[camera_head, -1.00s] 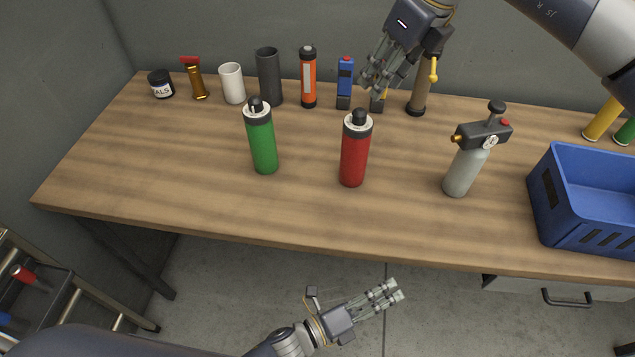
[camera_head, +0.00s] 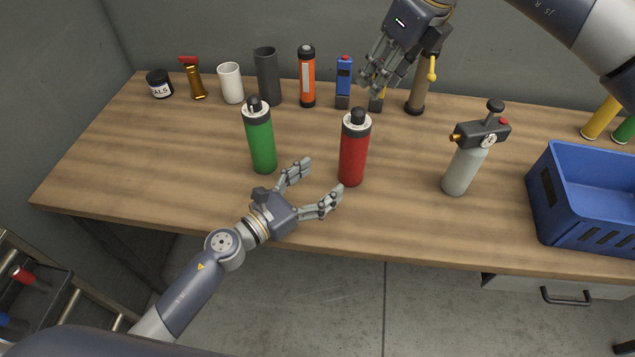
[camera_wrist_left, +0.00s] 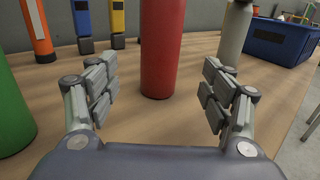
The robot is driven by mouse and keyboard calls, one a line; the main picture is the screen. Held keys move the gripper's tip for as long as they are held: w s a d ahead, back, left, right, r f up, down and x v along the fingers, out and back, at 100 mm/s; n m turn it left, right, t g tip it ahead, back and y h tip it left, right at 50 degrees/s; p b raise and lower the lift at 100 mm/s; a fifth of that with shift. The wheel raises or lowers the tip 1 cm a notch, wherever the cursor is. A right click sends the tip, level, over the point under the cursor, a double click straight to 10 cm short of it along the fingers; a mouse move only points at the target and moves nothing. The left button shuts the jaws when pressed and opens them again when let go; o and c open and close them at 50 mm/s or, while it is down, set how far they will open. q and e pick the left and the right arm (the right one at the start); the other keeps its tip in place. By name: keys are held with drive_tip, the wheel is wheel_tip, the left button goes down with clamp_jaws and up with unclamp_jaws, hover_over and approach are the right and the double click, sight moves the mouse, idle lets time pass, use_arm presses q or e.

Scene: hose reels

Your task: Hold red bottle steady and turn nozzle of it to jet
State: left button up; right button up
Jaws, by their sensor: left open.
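The red bottle (camera_head: 353,158) stands upright in the middle of the table, with a white collar and a dark nozzle (camera_head: 358,117) on top. My left gripper (camera_head: 324,182) is open over the table's front part, its fingers pointing toward the red bottle and apart from it. In the left wrist view the red bottle (camera_wrist_left: 161,50) stands ahead, centred between the open fingers (camera_wrist_left: 160,92); its top is out of that view. My right gripper (camera_head: 374,84) hangs in the air at the top, behind and above the red bottle; its fingers look close together, and its opening is unclear.
A green bottle (camera_head: 262,148) stands left of the red one, close to my left gripper. A grey pump sprayer (camera_head: 462,170) and a blue crate (camera_head: 582,212) are at right. Several containers line the back, including an orange tube (camera_head: 307,80). The table's front middle is bare.

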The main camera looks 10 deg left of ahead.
sight(343, 164)
use_arm(q)
drive_tip(key=x, duration=1)
drive_tip(key=shift+w+d, duration=0.15)
drive_tip(key=shift+w, duration=0.05)
drive_tip(key=c, duration=1.4)
use_arm(e)
drive_tip(key=o, duration=0.3)
drive_tip(key=shift+w, duration=0.1)
drive_tip(key=w+a+r+m+g+h, duration=0.2)
drive_tip(key=a+m+h, duration=0.1)
drive_tip(key=m, duration=1.1)
drive_tip(key=f, duration=1.1)
drive_tip(key=shift+w+a+f, duration=0.15)
drive_tip(key=shift+w+f, duration=0.05)
drive_tip(key=shift+f, duration=0.05)
